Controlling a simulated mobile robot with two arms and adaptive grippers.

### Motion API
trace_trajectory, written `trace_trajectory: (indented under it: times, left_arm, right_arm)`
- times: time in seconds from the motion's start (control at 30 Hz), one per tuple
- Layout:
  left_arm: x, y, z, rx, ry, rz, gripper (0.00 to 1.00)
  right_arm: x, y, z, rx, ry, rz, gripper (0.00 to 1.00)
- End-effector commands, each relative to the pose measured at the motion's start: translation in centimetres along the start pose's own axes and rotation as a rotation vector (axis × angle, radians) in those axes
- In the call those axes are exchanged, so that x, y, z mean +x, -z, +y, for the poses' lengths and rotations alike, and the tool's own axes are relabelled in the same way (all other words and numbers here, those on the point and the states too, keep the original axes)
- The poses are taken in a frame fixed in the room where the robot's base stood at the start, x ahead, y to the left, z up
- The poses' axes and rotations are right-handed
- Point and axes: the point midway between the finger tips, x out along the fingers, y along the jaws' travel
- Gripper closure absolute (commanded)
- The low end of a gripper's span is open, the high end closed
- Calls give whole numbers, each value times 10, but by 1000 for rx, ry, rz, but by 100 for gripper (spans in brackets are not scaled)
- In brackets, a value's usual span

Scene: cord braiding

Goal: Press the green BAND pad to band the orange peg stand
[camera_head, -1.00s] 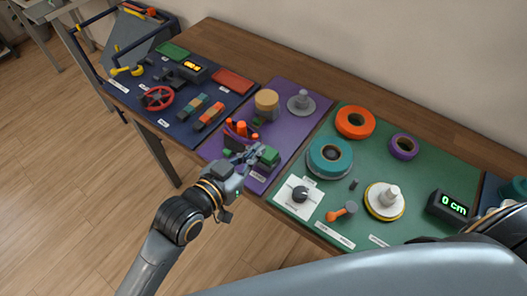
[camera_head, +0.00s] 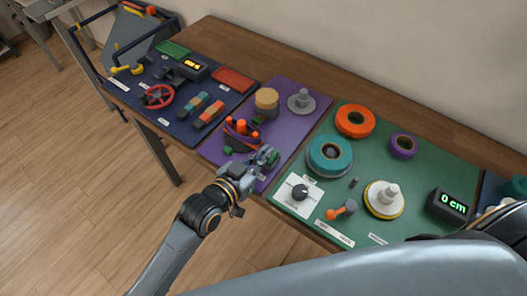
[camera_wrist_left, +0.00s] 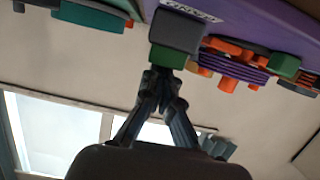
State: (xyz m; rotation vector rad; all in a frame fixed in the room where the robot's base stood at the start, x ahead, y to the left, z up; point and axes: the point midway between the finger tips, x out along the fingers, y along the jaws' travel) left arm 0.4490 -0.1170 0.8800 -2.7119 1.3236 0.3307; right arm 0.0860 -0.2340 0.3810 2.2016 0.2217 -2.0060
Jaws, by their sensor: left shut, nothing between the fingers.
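The orange peg stand (camera_head: 241,130), purple with orange pegs, stands on the purple mat; it also shows in the wrist view (camera_wrist_left: 236,66). The green BAND pad (camera_wrist_left: 167,57) sits on a grey block (camera_wrist_left: 178,32) by a white label, at the mat's front edge. In the head view my left gripper (camera_head: 266,157) largely covers that pad. My left gripper is shut and empty, with its fingertips (camera_wrist_left: 158,78) right at the pad in the wrist view; I cannot tell whether they touch. My right gripper is not in view.
Right of the purple mat (camera_head: 283,133), the green mat (camera_head: 385,155) holds a teal roll (camera_head: 330,152), an orange roll (camera_head: 355,121), a dial (camera_head: 300,192) and a "0 cm" display (camera_head: 447,206). Left is a navy mat with a red wheel (camera_head: 158,97).

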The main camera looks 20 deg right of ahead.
Motion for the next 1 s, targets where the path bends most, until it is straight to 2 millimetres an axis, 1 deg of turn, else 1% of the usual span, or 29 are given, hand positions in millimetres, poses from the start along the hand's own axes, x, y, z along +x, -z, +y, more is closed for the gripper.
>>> trace_trajectory:
  times: [0.03,0.1,0.37,0.47,0.57,0.67,0.8,0.87,1.0]
  left_arm:
    - [2,-10,0,1,0,-5,100]
    - [3,-14,0,1,0,-4,100]
    - [3,-15,0,0,0,-9,100]
    - [2,-13,-1,1,0,-10,100]
    - [1,-3,-2,1,1,-10,100]
    - [-1,12,-5,2,3,-7,100]
    - [-4,39,-10,1,6,0,100]
    - [-16,26,-10,1,7,-3,100]
    - [-48,27,-9,2,6,1,100]
  right_arm:
    - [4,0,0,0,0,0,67]
    - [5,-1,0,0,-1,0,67]
    - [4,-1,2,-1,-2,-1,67]
    - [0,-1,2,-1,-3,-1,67]
    - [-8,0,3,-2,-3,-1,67]
    - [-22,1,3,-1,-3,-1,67]
    - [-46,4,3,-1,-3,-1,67]
    - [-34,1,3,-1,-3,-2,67]
    - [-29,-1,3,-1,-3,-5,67]
